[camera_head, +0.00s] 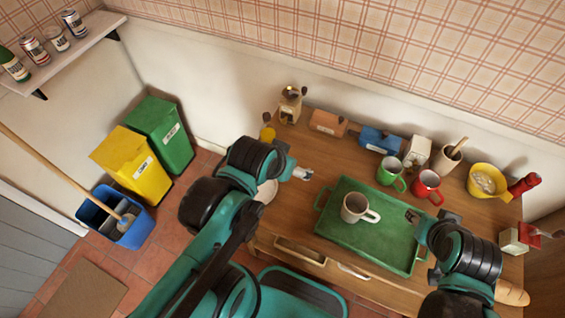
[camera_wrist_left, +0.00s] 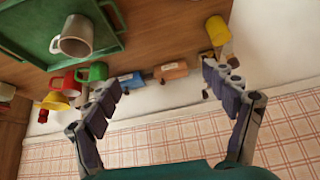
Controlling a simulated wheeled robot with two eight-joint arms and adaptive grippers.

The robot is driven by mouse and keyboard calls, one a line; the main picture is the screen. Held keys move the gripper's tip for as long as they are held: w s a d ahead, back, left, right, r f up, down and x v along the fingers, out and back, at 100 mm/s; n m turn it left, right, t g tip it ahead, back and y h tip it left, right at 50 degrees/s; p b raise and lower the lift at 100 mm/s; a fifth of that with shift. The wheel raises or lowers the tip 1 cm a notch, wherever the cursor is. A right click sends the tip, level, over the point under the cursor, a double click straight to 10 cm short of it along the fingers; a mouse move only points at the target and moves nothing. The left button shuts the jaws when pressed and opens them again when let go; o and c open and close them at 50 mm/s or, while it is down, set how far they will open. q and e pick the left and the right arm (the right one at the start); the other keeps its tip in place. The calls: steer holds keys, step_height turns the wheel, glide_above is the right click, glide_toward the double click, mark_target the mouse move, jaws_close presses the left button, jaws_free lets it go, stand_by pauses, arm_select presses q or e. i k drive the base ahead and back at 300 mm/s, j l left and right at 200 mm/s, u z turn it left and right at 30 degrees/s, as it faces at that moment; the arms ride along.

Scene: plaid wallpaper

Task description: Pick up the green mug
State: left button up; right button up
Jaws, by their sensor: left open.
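The green mug (camera_head: 389,173) stands upright on the wooden table, behind the green tray, with its handle toward the front right. It also shows in the left wrist view (camera_wrist_left: 96,72), left of the fingers. My left gripper (camera_head: 302,174) is open and empty above the left part of the table, to the left of the mug and apart from it. Its two spread fingers show in the left wrist view (camera_wrist_left: 160,85). My right gripper (camera_head: 416,216) is over the tray's right edge, in front of the mug; its jaw opening is unclear.
A red mug (camera_head: 427,187) stands close to the right of the green mug. A white mug (camera_head: 356,208) is on the green tray (camera_head: 338,236). A blue box (camera_head: 378,140), orange box (camera_head: 328,122) and coffee grinder (camera_head: 291,104) line the back. A yellow bowl (camera_head: 487,182) stands right.

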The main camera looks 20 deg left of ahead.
mark_target(390, 168)
steer(key=k+z, duration=0.4)
steer(key=k+l+z, duration=0.15)
steer(key=z, duration=0.25)
steer(key=j+z, duration=0.7)
steer(key=z, duration=0.15)
